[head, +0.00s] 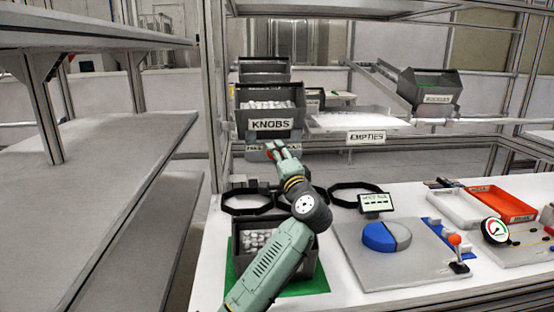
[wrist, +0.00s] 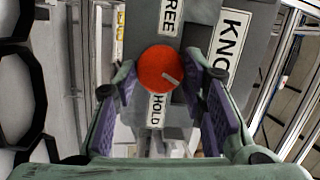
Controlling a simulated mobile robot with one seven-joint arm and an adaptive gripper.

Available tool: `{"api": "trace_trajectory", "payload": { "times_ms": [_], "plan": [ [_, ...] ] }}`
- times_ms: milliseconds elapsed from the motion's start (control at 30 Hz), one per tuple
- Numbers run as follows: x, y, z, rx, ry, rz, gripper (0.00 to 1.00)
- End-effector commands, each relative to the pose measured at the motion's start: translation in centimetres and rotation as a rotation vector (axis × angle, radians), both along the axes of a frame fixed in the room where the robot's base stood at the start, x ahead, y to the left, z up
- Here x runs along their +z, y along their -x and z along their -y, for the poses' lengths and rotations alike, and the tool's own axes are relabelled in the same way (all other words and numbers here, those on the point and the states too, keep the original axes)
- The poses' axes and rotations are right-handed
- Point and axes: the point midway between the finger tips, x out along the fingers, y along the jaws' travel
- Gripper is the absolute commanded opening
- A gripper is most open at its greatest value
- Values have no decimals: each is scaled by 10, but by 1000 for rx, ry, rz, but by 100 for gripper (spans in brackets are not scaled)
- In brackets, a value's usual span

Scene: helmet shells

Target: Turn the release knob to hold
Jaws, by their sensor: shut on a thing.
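The release knob (wrist: 155,63) is round and red with a pale pointer line. It sits between the label FREE (wrist: 170,14), above it in the wrist view, and the label HOLD (wrist: 155,110), below it. The pointer line slants to the lower right in that view, not straight at either label. My gripper (wrist: 164,76) is shut on the knob, one purple-padded finger on each side. In the head view my gripper (head: 278,151) reaches up to the panel below the KNOBS bin, where only a bit of red shows.
The grey KNOBS bin (head: 270,126) stands just above the knob. The EMPTIES shelf (head: 350,122) is to its right. Below are black rings (head: 247,202), a bin of pale parts (head: 253,241) and a plate with a blue-and-grey disc (head: 378,237). A metal post (head: 213,90) stands close left.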

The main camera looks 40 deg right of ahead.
Motion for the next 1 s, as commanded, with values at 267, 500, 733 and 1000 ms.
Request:
{"api": "trace_trajectory", "payload": {
  "times_ms": [267,500,733,1000],
  "plan": [
    [-2,0,0,39,-167,102,10],
    [-2,0,1,58,-250,155,10],
    [-2,0,1,65,-282,174,10],
    [-2,0,1,66,-286,176,10]
  ]
}}
